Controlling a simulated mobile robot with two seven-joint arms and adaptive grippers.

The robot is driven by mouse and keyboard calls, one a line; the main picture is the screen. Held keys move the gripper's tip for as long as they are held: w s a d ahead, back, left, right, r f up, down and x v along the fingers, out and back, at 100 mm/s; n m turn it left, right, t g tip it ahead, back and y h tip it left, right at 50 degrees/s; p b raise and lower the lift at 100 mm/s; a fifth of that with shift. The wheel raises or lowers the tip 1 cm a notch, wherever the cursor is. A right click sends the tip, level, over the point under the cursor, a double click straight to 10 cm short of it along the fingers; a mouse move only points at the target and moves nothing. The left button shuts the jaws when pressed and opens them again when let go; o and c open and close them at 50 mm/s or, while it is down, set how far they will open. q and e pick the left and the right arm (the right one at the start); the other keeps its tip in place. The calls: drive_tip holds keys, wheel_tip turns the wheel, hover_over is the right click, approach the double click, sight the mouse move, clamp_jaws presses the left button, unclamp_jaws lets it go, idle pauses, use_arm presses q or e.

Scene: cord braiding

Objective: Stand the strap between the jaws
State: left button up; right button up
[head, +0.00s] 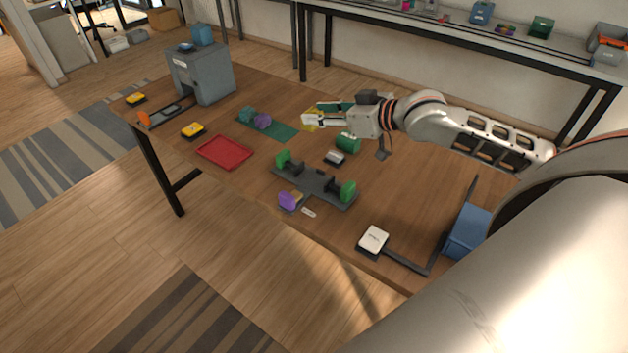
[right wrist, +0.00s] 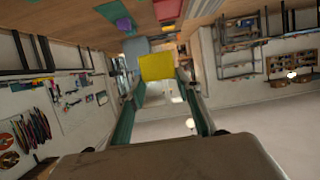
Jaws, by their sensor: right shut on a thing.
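My right gripper (head: 318,114) reaches in from the right, above the far middle of the table. It is shut on a yellow piece (head: 309,121), which I take to be the strap. In the right wrist view the yellow piece (right wrist: 157,66) shows as a flat block between the green-padded fingers of the gripper (right wrist: 160,85). A dark fixture (head: 316,187) with green knobs at both ends, which I take to hold the jaws, stands near the table's front edge. The gripper is behind and above it, apart from it. My left gripper is not in view.
A purple knob (head: 289,201) is at the fixture's front. A green cylinder (head: 348,144) and a small grey block (head: 334,157) lie behind it. A red tray (head: 224,152), green mat (head: 280,131) and grey machine (head: 203,75) are left. A white-topped block (head: 374,239) is at right.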

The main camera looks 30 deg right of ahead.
drive_tip(key=f+b, duration=0.1)
drive_tip(key=f, duration=1.4)
drive_tip(key=shift+d+f+b, duration=0.1)
drive_tip(key=shift+d+b, duration=0.1)
drive_tip(key=shift+b, duration=0.1)
drive_tip(key=shift+f+b, duration=0.4)
drive_tip(key=shift+f, duration=1.9)
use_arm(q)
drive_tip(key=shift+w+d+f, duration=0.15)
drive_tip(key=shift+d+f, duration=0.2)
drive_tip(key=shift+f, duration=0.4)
use_arm(e)
drive_tip(key=o, duration=1.2)
